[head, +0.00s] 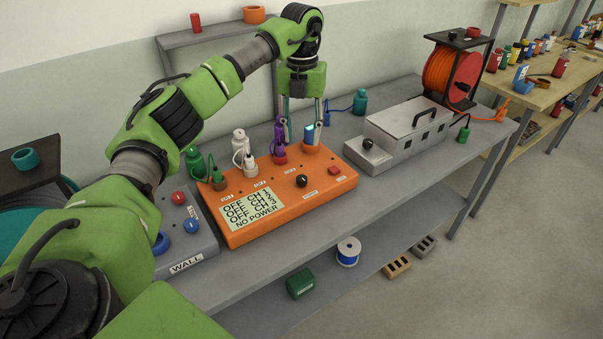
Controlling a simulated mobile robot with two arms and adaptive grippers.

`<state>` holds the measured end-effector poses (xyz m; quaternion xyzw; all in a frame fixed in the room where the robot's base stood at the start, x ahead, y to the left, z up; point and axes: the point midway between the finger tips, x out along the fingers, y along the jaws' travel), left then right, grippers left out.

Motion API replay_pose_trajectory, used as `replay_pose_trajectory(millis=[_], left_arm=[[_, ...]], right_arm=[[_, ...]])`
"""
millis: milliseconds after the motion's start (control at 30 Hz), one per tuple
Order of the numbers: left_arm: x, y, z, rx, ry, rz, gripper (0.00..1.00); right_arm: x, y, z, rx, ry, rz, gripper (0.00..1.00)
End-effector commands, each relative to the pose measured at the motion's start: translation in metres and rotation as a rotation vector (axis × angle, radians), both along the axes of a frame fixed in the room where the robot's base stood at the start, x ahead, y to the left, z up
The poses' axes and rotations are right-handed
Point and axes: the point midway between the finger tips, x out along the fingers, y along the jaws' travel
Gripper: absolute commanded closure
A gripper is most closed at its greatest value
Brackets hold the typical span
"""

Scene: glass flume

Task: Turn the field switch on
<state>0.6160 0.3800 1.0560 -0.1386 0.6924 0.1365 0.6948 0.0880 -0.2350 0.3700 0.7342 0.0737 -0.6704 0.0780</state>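An orange control box (300,207) sits on the grey bench. Its display (252,211) reads OFF for several channels and NO POWER. A black knob (302,181) and a red switch or button (334,171) are on its top; their small labels are unreadable, so I cannot tell which control is the field switch. Green (217,176), white (249,161) and purple (279,150) plugs stand along its back edge. My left gripper (306,128) points down over the back right corner, fingers apart, near a blue-topped piece (310,134) in an orange round socket. Contact is unclear. My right gripper is out of view.
A grey wall box (184,240) with red and blue knobs stands left of the orange box. A metal case (407,128) with a black knob stands right, before an orange cable reel (452,76). A grey shelf frame (220,34) rises behind. The bench front is clear.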

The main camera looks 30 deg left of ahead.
Motion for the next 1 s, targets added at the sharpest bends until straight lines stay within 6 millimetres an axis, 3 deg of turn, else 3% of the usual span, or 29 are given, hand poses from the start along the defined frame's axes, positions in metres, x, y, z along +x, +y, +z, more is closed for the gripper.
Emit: replay_pose_trajectory(millis=[167, 633, 800, 1000], left_arm=[[-0.002, 0.003, -0.019, 0.006, 0.010, 0.005, 0.62], [-0.002, 0.001, -0.112, 0.003, 0.007, 0.003, 0.62], [-0.001, 0.001, -0.130, 0.002, 0.005, 0.002, 0.62], [-0.001, 0.001, -0.136, 0.002, 0.003, 0.001, 0.62]], right_arm=[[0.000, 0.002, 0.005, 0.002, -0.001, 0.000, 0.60], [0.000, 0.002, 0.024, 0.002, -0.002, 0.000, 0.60], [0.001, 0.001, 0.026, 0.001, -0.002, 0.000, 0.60], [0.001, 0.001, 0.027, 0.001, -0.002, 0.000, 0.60]])
